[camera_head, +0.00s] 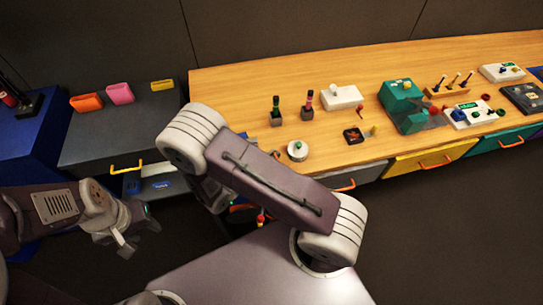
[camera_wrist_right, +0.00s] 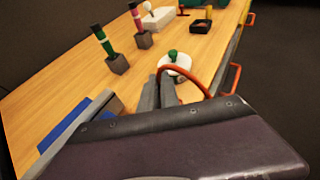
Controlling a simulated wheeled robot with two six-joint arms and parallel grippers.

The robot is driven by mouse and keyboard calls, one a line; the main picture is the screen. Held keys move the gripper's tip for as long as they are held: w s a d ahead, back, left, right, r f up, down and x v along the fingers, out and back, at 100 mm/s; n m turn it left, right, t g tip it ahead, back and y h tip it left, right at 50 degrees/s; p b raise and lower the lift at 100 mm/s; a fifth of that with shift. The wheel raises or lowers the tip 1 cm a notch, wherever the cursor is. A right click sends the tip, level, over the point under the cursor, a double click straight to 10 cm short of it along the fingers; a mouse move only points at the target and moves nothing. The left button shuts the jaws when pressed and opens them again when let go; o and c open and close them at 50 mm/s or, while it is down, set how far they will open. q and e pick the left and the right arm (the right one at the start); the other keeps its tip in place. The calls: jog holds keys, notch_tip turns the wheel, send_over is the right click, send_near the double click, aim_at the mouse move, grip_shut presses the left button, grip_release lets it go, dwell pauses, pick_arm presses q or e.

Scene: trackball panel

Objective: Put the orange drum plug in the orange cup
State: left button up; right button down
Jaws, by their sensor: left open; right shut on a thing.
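An orange open container (camera_head: 86,102), which looks like the orange cup, stands on the grey cabinet top at the left of the head view. I cannot make out the orange drum plug for certain. My left gripper (camera_head: 127,238) is open and empty, low in front of the grey cabinet. My right gripper (camera_wrist_right: 160,92) is at the wooden desk's front edge, mostly hidden behind my own arm in the head view. In the right wrist view its fingers meet one end of an orange arched handle (camera_wrist_right: 187,73), and it appears shut on that handle.
Pink (camera_head: 120,93) and yellow (camera_head: 162,85) containers stand beside the orange one. The wooden desk (camera_head: 235,90) holds two dark-based pegs, a white round base with a green knob (camera_head: 297,150), and a green machine (camera_head: 403,105). Small red and orange items (camera_head: 262,218) show beside my right arm.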

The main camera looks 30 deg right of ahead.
jog(key=shift+f, duration=0.15)
jog(key=c, duration=1.6)
grip_release()
